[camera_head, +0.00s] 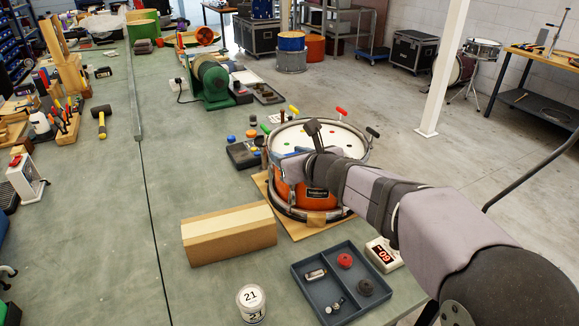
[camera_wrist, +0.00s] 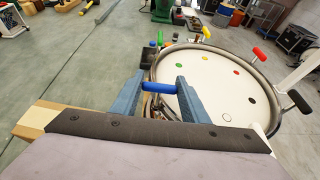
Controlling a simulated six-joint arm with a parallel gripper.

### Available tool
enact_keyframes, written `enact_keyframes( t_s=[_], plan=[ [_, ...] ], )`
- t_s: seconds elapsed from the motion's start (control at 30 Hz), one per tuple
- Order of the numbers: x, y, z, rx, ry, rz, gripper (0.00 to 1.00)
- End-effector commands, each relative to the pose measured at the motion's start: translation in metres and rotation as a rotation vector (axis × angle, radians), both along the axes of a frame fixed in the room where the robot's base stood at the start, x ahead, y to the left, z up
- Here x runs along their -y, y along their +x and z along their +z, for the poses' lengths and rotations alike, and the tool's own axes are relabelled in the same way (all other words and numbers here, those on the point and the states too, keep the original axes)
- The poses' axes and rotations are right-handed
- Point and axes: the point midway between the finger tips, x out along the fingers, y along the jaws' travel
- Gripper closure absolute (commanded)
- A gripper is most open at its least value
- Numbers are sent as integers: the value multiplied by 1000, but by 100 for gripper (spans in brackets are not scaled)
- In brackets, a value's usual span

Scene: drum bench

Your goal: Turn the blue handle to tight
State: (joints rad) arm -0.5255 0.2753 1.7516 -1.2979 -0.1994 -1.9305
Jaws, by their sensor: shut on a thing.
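The orange drum (camera_head: 322,197) stands upright on a wooden board, with a pale head (camera_wrist: 210,95) and a metal rim. The blue handle (camera_wrist: 158,87) is a short bar at the drum's near left edge. My gripper (camera_wrist: 157,89) has one finger at each end of the bar and is shut on it. In the head view my gripper (camera_head: 290,158) is at the drum's left rim, and it and my arm hide most of the handle. Other rim handles are red (camera_head: 341,111), yellow (camera_head: 294,109), green (camera_head: 265,128) and black (camera_head: 372,131).
A wooden block (camera_head: 228,236) lies left of the drum. A grey divided tray (camera_head: 303,266) with small parts is in front, beside a red-digit display (camera_head: 383,255). A labelled jar (camera_head: 251,302) stands near the front. The bench left of the block is clear.

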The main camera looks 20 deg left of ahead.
Motion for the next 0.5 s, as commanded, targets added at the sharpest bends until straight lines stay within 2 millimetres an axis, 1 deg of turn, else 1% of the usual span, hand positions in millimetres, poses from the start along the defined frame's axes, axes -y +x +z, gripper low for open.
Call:
enact_keyframes(
  t_s=[0.03,0.07,0.5],
  plan=[
    [-3,-2,-6,7,1,-34,82],
    [-3,-2,-6,6,2,-62,82],
    [-4,-1,0,-1,3,-478,82]
  ],
)
